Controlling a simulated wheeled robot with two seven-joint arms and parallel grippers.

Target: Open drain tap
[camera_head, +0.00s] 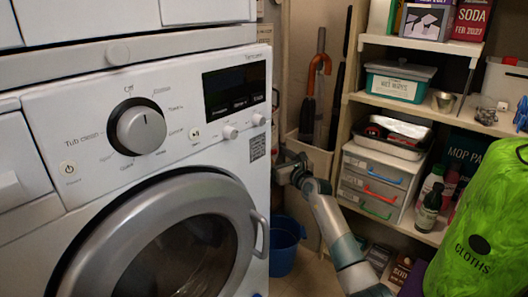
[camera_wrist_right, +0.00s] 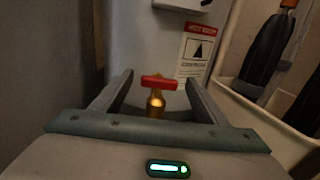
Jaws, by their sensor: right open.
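The drain tap (camera_wrist_right: 154,103) shows in the right wrist view as a brass body with a red handle (camera_wrist_right: 158,83) lying crosswise on top. My right gripper (camera_wrist_right: 160,78) is open, with one finger on each side of the tap. Gaps show between the fingers and the handle, and nothing is held. In the head view my right gripper (camera_head: 287,165) reaches past the right edge of the washing machine (camera_head: 200,140). The tap is hidden there. My left gripper is not in view.
A warning label (camera_wrist_right: 195,50) is on the pale surface behind the tap. A blue bucket (camera_head: 284,245) stands on the floor below my right arm. Shelves (camera_head: 410,43) with boxes, bottles and drawers (camera_head: 375,185) stand at the right, with a green cloths bag (camera_head: 485,215) in front.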

